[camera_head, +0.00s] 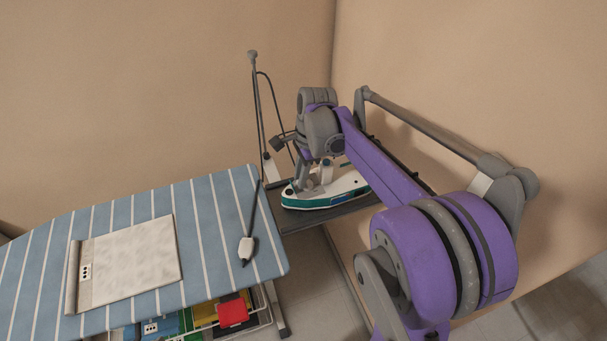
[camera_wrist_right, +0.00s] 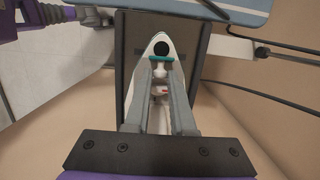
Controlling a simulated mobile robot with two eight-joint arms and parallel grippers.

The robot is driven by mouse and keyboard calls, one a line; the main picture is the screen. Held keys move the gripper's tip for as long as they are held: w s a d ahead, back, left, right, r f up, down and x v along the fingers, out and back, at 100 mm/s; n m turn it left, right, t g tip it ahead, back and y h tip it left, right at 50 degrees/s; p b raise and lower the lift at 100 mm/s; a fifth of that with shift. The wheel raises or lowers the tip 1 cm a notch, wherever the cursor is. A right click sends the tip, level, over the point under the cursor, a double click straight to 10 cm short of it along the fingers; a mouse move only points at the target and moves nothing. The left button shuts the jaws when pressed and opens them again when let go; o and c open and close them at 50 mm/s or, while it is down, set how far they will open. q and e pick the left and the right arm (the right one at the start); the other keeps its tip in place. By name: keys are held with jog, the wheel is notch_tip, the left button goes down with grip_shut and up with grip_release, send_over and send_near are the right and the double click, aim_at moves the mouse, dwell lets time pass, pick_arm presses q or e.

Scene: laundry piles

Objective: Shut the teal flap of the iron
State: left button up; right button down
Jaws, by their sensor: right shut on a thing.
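The iron (camera_head: 325,201), white with a teal band around its lower body, rests on a dark ledge at the end of the ironing board. In the right wrist view the iron (camera_wrist_right: 160,40) points up the picture, with a dark round spot near its tip. Its teal flap (camera_wrist_right: 160,57) shows as a narrow bar across the front, right at my fingertips; how far it is open I cannot tell. My right gripper (camera_head: 311,183) is over the iron, also seen in the wrist view (camera_wrist_right: 161,68), its fingers closed about a white part of the iron. My left gripper is out of view.
Folded coloured laundry (camera_head: 232,312) sits in a rack below. A thin pole (camera_head: 258,105) stands behind; walls are close behind and right.

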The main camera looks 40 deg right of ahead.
jog(key=shift+w+a+r+g+h, duration=0.1)
jog(key=shift+w+a+g+h, duration=0.15)
jog(key=shift+a+h, duration=0.5)
jog(key=shift+a+g+h, duration=0.25)
jog(key=shift+h, duration=0.8)
jog(key=h, duration=0.1)
jog(key=a+h+b, duration=0.1)
jog(key=g+h+b, duration=0.1)
jog(key=shift+w+a+f, duration=0.25)
jog(key=shift+w+a, duration=0.05)
jog(key=h, duration=0.1)
jog(key=a+h+b, duration=0.1)
jog(key=f+g+h+b, duration=0.1)
jog(key=h, duration=0.1)
jog(key=shift+w+a, duration=0.2)
jog(key=shift+a, duration=0.05)
jog(key=shift+w+a+f+g+h+b, duration=0.1)
jog(key=shift+a+f+g+h+b, duration=0.2)
jog(key=shift+h+b, duration=0.7)
jog(key=shift+w+a+f+g+h+b, duration=0.1)
jog(key=shift+a+f+g+h+b, duration=0.15)
jog(key=shift+h+b, duration=0.7)
jog(key=shift+s+r, duration=0.1)
jog(key=c, duration=0.8)
grip_release()
jog(key=shift+o, duration=0.2)
